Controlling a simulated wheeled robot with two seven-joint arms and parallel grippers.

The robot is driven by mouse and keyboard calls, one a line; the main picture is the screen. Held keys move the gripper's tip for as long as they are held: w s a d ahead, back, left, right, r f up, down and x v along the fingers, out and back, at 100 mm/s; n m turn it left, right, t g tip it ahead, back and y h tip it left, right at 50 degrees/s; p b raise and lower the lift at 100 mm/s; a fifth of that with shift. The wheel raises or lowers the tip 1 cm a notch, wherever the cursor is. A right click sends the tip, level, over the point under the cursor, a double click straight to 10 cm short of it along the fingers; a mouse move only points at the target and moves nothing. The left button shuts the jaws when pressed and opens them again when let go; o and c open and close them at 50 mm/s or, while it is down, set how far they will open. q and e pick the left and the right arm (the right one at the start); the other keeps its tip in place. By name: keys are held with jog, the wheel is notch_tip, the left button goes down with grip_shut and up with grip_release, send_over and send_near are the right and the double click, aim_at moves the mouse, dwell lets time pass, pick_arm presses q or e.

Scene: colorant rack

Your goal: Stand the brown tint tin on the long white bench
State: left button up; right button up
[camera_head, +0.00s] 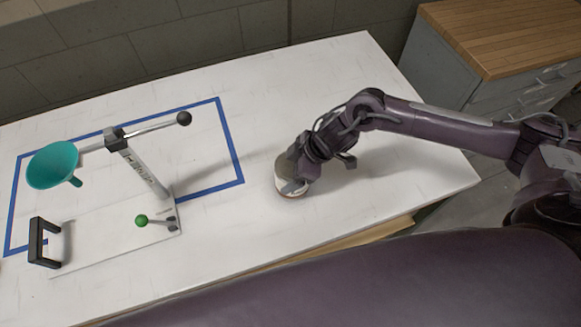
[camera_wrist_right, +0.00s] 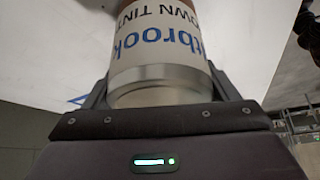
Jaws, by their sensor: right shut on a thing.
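The brown tint tin (camera_head: 283,176) is at the right part of the long white bench (camera_head: 262,232), close to its front edge. In the right wrist view, the tin (camera_wrist_right: 158,50) shows a white label with blue and dark lettering, a brown band and a bare metal rim. My right gripper (camera_head: 297,181) is shut on the tin, with a finger on each side of it. The tin looks roughly upright, at or just above the bench top; I cannot tell whether it touches. My left gripper is not in view.
A lever stand (camera_head: 140,165) with a teal funnel (camera_head: 53,165), a green knob (camera_head: 141,220) and a black handle (camera_head: 38,242) stands at the left. Blue tape (camera_head: 230,145) outlines an area there. A wooden-topped cabinet (camera_head: 510,35) stands behind at right.

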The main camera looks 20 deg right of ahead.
jog(key=shift+f, duration=0.2)
jog(key=shift+f, duration=0.15)
jog(key=o, duration=1.2)
jog(key=shift+c, duration=0.2)
jog(key=shift+r, duration=0.2)
jog(key=shift+d+r, duration=0.25)
jog(key=shift+r, duration=0.05)
jog(key=b+v, duration=0.1)
jog(key=v, duration=1)
jog(key=shift+b, duration=0.35)
